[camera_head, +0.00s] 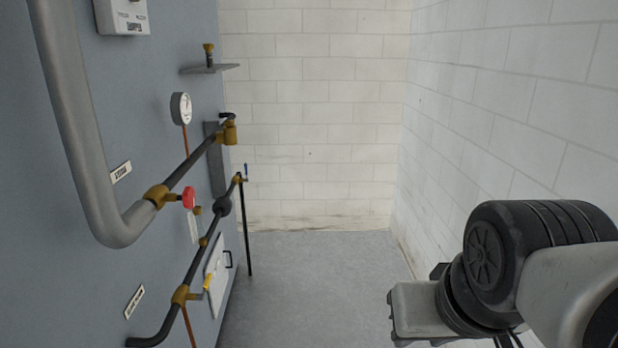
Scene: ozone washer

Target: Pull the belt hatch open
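A small pale panel, which looks like the belt hatch (217,278), is set low in the blue-grey machine wall on the left. It is seen at a steep angle and looks shut. A black handle (228,259) stands out from its far side. A yellow lever (208,283) shows at its near edge; I cannot tell whether it belongs to the hatch or the pipe. My gripper (398,308) is at the lower right, well apart from the hatch across the floor. Its fingers are not clear enough to tell open from shut.
Dark pipes with brass fittings (158,196) run along the machine in front of the hatch. A red valve knob (188,198), a gauge (181,108) and a thin upright pipe (247,230) stand out there. The grey floor (310,285) is clear up to the white block walls (315,130).

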